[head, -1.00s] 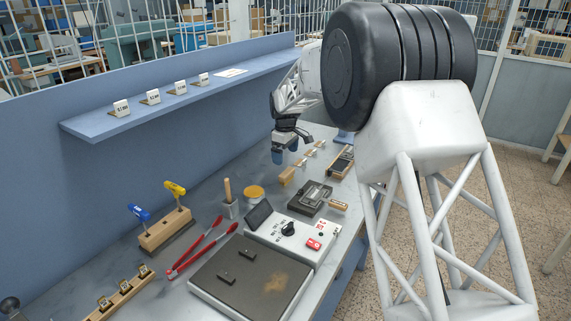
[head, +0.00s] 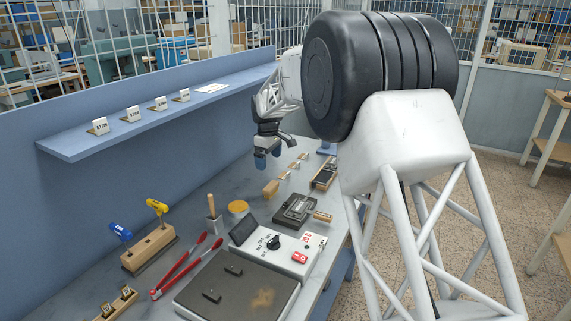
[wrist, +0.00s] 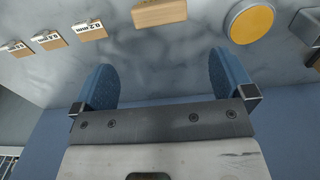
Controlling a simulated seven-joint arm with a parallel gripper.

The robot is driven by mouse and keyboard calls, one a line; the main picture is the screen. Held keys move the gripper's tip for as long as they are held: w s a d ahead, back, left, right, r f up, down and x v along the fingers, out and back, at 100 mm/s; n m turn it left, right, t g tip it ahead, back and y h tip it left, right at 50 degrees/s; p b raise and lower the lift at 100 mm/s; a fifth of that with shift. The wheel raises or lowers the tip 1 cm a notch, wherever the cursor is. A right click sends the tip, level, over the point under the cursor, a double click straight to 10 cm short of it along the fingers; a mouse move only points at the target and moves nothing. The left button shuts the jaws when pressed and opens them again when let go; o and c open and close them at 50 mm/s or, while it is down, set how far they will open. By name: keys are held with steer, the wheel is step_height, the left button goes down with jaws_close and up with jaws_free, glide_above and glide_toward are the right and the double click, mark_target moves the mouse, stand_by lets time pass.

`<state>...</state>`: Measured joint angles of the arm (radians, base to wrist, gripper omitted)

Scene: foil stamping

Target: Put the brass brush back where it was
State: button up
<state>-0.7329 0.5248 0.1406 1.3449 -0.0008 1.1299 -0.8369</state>
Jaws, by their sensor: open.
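A small wooden block (head: 271,188), which looks like the brass brush, lies on the bench beside the row of thickness plates. It also shows at the top of the wrist view (wrist: 160,12), cut by the edge. Its bristles cannot be made out. My gripper (head: 266,162) is open above the bench near the block, on its blue-wall side in the head view. In the wrist view my gripper (wrist: 165,85) has its two blue fingers wide apart, with only bare grey bench between them. The block lies beyond the fingertips, apart from them.
Thickness plates on wooden bases (wrist: 90,30) stand in a row left of the block in the wrist view. A yellow-topped round tin (wrist: 250,22) is to its right. A wooden handle stands in a holder (head: 214,226). The stamping chase (head: 296,209) and hot plate (head: 240,290) are nearer.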

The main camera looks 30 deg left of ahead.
stand_by(0.3)
steer(key=s+d+r+m, duration=0.15)
steer(key=d+r, duration=0.35)
steer(key=d, duration=0.6)
steer(key=s+d+r+m, duration=0.1)
steer(key=d+r+m, duration=0.3)
steer(key=d, duration=0.6)
steer(key=s+d+r+m, duration=0.1)
steer(key=s+d+r, duration=0.15)
steer(key=d, duration=0.45)
steer(key=s+d+r+m+t, duration=0.1)
steer(key=s+d+r, duration=0.1)
steer(key=s+d, duration=0.35)
steer(key=s+d+r+m, duration=0.1)
steer(key=d+r, duration=0.2)
steer(key=d, duration=0.6)
steer(key=s+d+f+m+t, duration=0.1)
steer(key=s+d+m, duration=0.4)
steer(key=s+d, duration=1.1)
steer(key=s+d+f+m, duration=0.2)
steer(key=s+d+f, duration=0.1)
steer(key=s, duration=0.5)
steer(key=s+d+f+m, duration=0.2)
steer(key=s+d+f, duration=0.2)
steer(key=s, duration=0.5)
steer(key=shift+s+d+m+t, duration=0.25)
steer(key=shift+d+m+t, duration=0.1)
steer(key=shift+d, duration=0.6)
